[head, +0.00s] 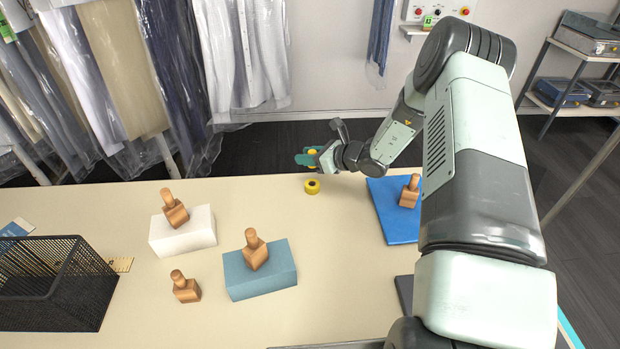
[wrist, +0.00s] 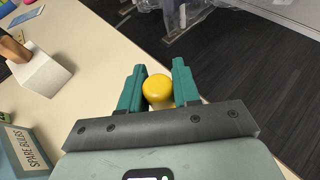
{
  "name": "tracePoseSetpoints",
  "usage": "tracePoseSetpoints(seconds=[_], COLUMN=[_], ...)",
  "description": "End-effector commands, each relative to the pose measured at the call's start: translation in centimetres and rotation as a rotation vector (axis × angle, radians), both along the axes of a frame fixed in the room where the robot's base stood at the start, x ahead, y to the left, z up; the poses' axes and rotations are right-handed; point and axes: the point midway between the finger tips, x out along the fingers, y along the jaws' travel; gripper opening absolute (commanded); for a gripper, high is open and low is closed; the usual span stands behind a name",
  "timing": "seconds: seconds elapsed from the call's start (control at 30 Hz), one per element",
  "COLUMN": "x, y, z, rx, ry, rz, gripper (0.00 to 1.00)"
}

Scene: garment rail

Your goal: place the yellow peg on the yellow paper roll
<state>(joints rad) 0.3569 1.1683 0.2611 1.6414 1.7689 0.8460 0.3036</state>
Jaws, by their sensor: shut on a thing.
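My gripper (head: 308,157) is shut on the yellow peg (head: 312,152) near the far edge of the table. In the wrist view my gripper (wrist: 158,90) has the peg's rounded yellow top (wrist: 158,87) between its two green fingers. The yellow paper roll (head: 312,187) is a short ring with a dark centre, lying on the table. In the head view the peg is just above the roll in the picture and apart from it. The roll cannot be made out in the wrist view; the peg and gripper hide what is below.
Wooden knobbed pieces stand on a white block (head: 183,240), a blue-grey box (head: 260,284), the table (head: 340,275) and a blue pad (head: 393,226). A black mesh basket (head: 85,300) is at the left. Bagged garments (head: 120,70) hang behind. The table around the roll is clear.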

Motion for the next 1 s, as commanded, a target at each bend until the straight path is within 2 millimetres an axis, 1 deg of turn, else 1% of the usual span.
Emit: tracePoseSetpoints(seconds=[0.03,0.1,0.33,0.5,0.57,0.77,0.9,0.93,1.0], x=[0.0,0.0,0.0,-0.1,-0.1,0.0,-0.1,0.0,0.0], y=[0.0,0.0,0.0,0.0,0.0,0.0,0.0,0.0,0.0], z=[-1.1,-2.1,-4.0,-6.5,-6.9,-6.9,-7.2,-7.2,-7.1], rx=[0.002,0.002,0.0,0.0,0.001,0.0,0.0,0.0,0.0], ry=[0.002,0.001,0.0,0.001,-0.002,-0.003,-0.002,-0.002,-0.002], rz=[0.0,0.0,0.002,0.002,0.003,0.002,0.002,0.002,0.002], gripper=[0.02,0.02,0.02,0.02,0.02,0.02,0.02,0.36,0.47])
